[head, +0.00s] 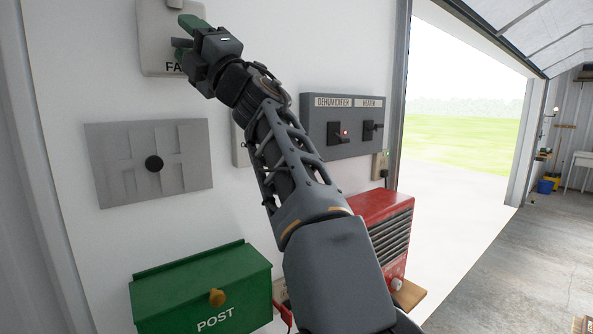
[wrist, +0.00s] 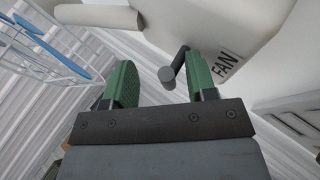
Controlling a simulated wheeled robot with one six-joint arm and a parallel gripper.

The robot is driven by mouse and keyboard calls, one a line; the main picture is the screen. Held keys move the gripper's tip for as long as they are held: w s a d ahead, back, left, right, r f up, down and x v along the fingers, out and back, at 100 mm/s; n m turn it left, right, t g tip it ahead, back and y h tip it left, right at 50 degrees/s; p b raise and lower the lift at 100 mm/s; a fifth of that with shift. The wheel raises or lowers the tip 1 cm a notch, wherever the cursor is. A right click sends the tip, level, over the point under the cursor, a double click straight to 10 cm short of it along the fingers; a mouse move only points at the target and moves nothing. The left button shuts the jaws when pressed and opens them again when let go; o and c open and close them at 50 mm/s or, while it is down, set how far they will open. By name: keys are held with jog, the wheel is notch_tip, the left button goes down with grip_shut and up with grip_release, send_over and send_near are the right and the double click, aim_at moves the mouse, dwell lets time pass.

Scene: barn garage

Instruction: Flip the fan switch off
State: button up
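The fan switch is a pale grey box (head: 153,40) labelled FAN on the white wall at the upper left in the head view. In the wrist view the box (wrist: 215,25) fills the upper right. Its dark lever with a round end (wrist: 167,76) lies between my green fingers, close to the right one; whether they touch is unclear. My gripper (head: 184,33) is open in front of the box, and its spread fingers also show in the wrist view (wrist: 162,85). In the head view my gripper hides the lever and part of the label.
A grey panel (head: 360,148) with dehumidifier and heater switches is right of my arm. A wire rack (wrist: 45,45) shows in the wrist view.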

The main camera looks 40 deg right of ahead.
jog(key=s+d+f+m+g+h+b, duration=0.1)
jog(key=s+d+f+b, duration=0.15)
jog(key=s, duration=0.35)
jog(key=s+d+f+m+h+b, duration=0.1)
jog(key=s+d+f+h, duration=0.15)
jog(key=s+f, duration=0.2)
jog(key=w+d+f+m+h, duration=0.2)
jog(key=d+f+m+h, duration=0.25)
jog(key=m+h, duration=0.4)
jog(key=w+d+f+m+h, duration=0.2)
jog(key=d+f+m+h, duration=0.1)
jog(key=d+m+h, duration=0.5)
notch_tip(320, 180, down, 16)
jog(key=w+m+g+h, duration=0.1)
jog(key=m+g, duration=0.6)
jog(key=m, duration=0.2)
jog(key=shift+d+f+h, duration=0.15)
jog(key=shift+d+h, duration=0.15)
jog(key=shift+d, duration=0.1)
